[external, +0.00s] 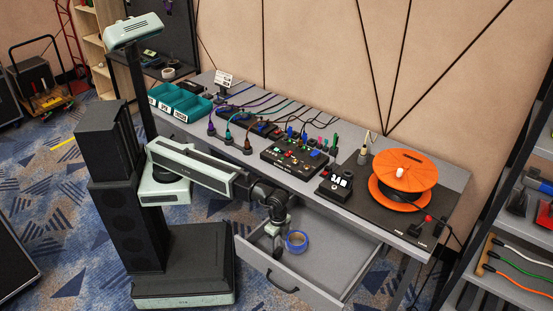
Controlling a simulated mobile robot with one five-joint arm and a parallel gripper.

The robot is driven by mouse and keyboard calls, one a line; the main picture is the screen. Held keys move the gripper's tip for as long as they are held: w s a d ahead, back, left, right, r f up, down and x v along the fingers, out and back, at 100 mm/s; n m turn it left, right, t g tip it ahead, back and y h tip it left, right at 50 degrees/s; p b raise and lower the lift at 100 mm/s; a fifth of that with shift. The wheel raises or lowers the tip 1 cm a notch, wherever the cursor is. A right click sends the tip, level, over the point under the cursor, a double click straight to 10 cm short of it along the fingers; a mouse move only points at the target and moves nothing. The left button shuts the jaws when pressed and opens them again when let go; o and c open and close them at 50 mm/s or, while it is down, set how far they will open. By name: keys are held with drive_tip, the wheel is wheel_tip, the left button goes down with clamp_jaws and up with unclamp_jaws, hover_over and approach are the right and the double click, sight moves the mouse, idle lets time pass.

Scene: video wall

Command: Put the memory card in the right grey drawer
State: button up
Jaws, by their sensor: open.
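A grey drawer (335,287) is pulled out from under the right part of the table. A blue roll of tape (296,241) lies in it. My gripper (275,232) points down over the left part of this drawer, close to the tape roll. It is open; its fingertips are small and hard to make out. I cannot pick out the memory card; it is too small to see or hidden.
The grey table (455,178) carries an orange cable reel (405,171), a black switch box (294,159) with cables, a small black device (335,184) and teal bins (185,107). A tool shelf (520,240) stands at the right. Patterned carpet lies in front.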

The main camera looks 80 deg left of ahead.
sight(278, 244)
wheel_tip(278, 244, up, 5)
drive_tip(key=p, duration=0.3)
drive_tip(key=shift+r+p, duration=0.2)
drive_tip(key=shift+p, duration=0.1)
